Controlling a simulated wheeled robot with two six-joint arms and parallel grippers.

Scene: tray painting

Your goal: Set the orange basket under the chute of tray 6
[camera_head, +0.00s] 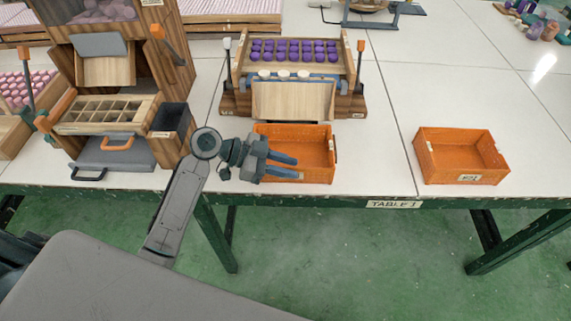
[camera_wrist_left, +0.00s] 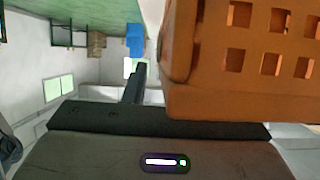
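An orange basket (camera_head: 318,150) stands upright on the table, just in front of the sloping wooden chute (camera_head: 292,102). The chute's lower edge is at the basket's back rim. Above the chute is a wooden tray (camera_head: 238,68) with rows of purple pieces; I cannot read its number. My left gripper (camera_head: 297,167) is at the basket's front left, its two fingers apart with a gap between them. Whether they touch the basket is unclear. In the left wrist view the basket's orange wall (camera_wrist_left: 245,95) is close at the upper right, beside one dark finger (camera_wrist_left: 138,82). My right gripper is out of view.
A second orange basket (camera_head: 427,160), labelled, stands at the right near the table's front edge. A wooden station with a compartment tray (camera_head: 148,103) and a dark bin (camera_head: 172,121) is at the left. The table between the two baskets is clear.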

